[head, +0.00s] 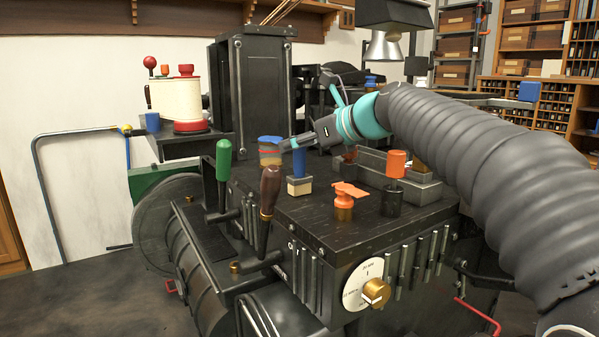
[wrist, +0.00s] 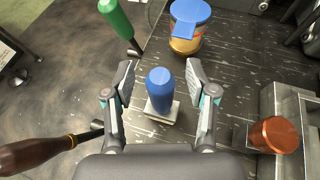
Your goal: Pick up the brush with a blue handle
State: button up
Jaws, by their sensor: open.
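The brush has a blue upright handle (head: 299,163) and a pale bristle block (head: 299,187) at its foot. It stands on the dark top of the machine (head: 370,233). In the wrist view the blue handle (wrist: 160,88) lies between my two fingers, with the pale base (wrist: 161,112) below it. My gripper (wrist: 160,78) is open, with a gap on each side of the handle.
A blue-lidded jar (wrist: 187,28) stands just beyond the brush. A green-handled lever (head: 223,160) and a brown-handled lever (head: 269,190) rise at the machine's left edge. Orange-topped pieces (head: 343,206) and a grey metal trough (head: 425,192) are to the right.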

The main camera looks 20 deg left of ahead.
grip_shut()
jog(key=shift+r, duration=0.1)
notch_tip(320, 180, up, 10)
jog(key=shift+f+p, duration=0.15)
jog(key=shift+p, duration=0.2)
dwell(0.4)
